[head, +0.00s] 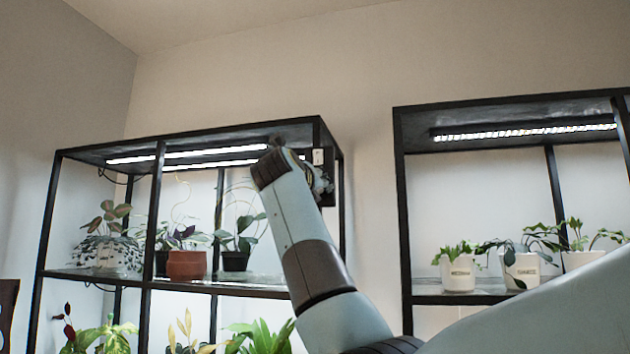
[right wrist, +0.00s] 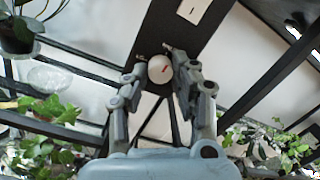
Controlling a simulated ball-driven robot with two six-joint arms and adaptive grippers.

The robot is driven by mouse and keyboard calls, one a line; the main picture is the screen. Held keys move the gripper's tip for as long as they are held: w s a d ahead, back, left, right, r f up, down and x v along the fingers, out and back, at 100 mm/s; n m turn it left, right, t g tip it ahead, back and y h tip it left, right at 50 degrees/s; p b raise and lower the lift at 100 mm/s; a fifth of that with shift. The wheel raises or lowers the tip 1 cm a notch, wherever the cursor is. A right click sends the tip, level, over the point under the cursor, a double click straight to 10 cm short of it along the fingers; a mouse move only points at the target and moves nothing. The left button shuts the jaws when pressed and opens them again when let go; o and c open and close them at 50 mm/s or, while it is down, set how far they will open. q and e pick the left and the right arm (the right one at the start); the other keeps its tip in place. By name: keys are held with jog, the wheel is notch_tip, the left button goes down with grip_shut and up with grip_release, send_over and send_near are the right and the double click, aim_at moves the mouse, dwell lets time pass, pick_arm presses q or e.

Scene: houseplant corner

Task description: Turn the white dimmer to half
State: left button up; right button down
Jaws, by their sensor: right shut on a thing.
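In the head view my right gripper (head: 321,184) is partly behind my arm at the left shelf's right end, and the dimmer cannot be made out. My left gripper is in neither view.
A white plate (head: 318,156) is on the panel above the gripper. The left shelf's black frame (head: 153,210) holds lit lamps, a terracotta pot (head: 186,264) and several plants close to my arm. A second shelf (head: 402,200) with white pots (head: 458,273) stands right. Bare wall lies between.

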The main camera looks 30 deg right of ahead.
jog(key=shift+n+p, duration=0.3)
jog(key=shift+n, duration=0.2)
jog(key=c, duration=1.1)
grip_release()
jog(key=v, duration=1.2)
